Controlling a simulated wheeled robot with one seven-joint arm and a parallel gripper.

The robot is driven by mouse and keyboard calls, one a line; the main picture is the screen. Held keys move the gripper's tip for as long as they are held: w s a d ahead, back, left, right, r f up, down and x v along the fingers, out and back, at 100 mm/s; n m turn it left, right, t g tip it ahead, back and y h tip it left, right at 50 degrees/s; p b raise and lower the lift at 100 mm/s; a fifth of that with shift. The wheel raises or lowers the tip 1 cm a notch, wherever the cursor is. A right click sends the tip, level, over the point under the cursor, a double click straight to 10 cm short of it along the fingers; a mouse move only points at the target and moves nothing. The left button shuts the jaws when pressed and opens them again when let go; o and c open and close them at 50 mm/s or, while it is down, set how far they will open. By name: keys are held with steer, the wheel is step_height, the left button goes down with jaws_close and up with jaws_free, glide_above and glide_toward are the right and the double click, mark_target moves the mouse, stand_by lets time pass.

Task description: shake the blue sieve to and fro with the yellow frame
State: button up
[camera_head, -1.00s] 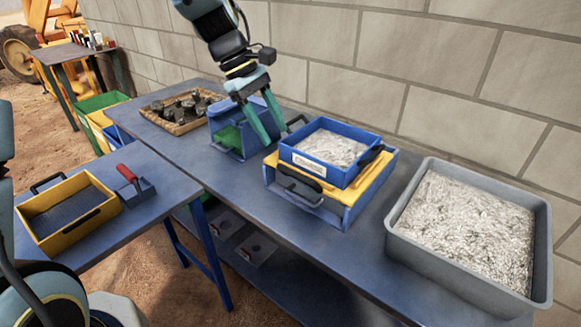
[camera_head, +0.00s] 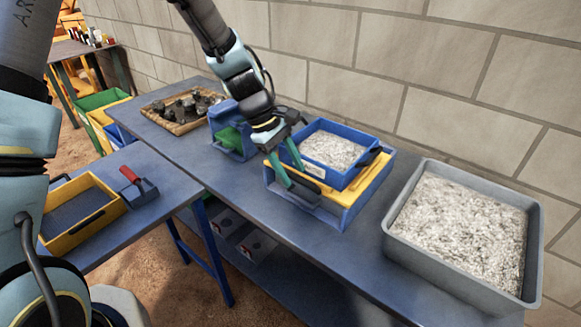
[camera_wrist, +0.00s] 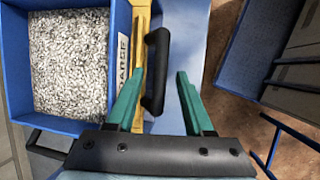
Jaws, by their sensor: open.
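The blue sieve (camera_head: 336,180), full of pale gravel, sits on the yellow frame (camera_head: 371,190) over a blue base box. In the wrist view the sieve wall (camera_wrist: 75,125) and the yellow frame (camera_wrist: 141,30) are at the left. A black handle (camera_wrist: 157,70) stands out on the near side of the yellow frame. My gripper (camera_head: 296,176) is open at that side. In the wrist view its teal fingers (camera_wrist: 163,73) lie either side of the handle, the left one close to it. Contact cannot be told. The fingers partly hide the handle in the head view.
A large grey tray of gravel (camera_head: 388,235) stands to the right. A blue box with green inside (camera_head: 228,142) and a tray of dark rocks (camera_head: 170,125) stand to the left. A yellow sieve (camera_head: 105,208) and red-handled brush (camera_head: 135,180) are on the near table. A block wall rises behind.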

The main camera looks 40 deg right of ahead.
steer(key=shift+c, duration=0.3)
jaws_close()
stand_by(1.0)
